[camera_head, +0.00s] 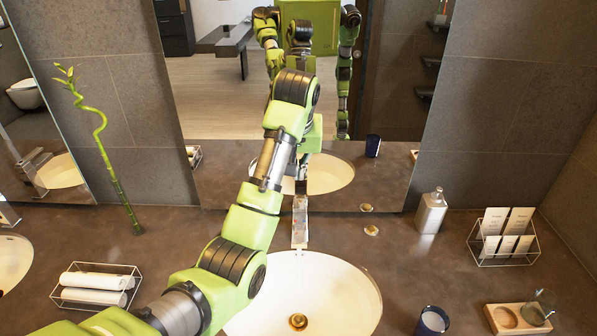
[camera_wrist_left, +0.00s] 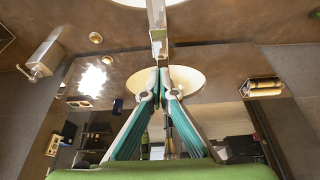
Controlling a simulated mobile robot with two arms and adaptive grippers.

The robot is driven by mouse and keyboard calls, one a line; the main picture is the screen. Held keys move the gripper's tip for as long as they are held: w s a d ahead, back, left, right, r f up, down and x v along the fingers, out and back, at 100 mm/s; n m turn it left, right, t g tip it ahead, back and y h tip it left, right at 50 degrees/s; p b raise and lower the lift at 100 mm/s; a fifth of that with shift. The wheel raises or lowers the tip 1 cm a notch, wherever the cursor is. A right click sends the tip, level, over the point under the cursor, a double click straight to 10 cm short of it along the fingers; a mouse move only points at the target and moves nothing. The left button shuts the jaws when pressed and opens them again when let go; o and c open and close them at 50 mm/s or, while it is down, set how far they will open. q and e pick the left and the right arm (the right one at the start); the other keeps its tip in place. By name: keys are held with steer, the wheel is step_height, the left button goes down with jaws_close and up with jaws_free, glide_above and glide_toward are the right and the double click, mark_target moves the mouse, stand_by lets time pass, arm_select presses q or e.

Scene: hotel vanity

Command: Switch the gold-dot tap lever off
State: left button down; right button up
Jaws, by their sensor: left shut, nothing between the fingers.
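The tap (camera_head: 299,226) is a slim metal one behind the white basin (camera_head: 345,290), in the middle of the head view. In the left wrist view the tap (camera_wrist_left: 156,20) comes down from the top edge. I cannot make out a gold dot or the lever's position. My left gripper (camera_wrist_left: 161,78) is shut and empty, its fingertips close to the block-like end of the tap; contact cannot be told. In the head view my left arm crosses over the basin and mostly hides this gripper. My right gripper does not show directly.
A soap dispenser (camera_head: 431,212) and a wire rack of cards (camera_head: 503,238) stand to the right. A dark cup (camera_head: 432,322) and a wooden tray (camera_head: 506,319) are in front right. Rolled towels (camera_head: 97,281) lie left. A mirror (camera_head: 400,110) rises behind the tap.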

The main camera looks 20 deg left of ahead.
mark_target(299, 205)
arm_select(q)
steer(key=p+x, duration=0.2)
steer(key=x, duration=0.4)
steer(key=shift+s+d+f+p, duration=0.1)
steer(key=shift+s+f+p, duration=0.15)
steer(key=shift+f, duration=0.3)
steer(key=shift+s+f+p, duration=0.15)
steer(key=shift+f+p, duration=0.2)
steer(key=shift+f, duration=0.2)
steer(key=shift+s+f+p, duration=0.3)
steer(key=shift+f, duration=0.3)
steer(key=shift+d+f, duration=0.15)
steer(key=shift+f, duration=0.1)
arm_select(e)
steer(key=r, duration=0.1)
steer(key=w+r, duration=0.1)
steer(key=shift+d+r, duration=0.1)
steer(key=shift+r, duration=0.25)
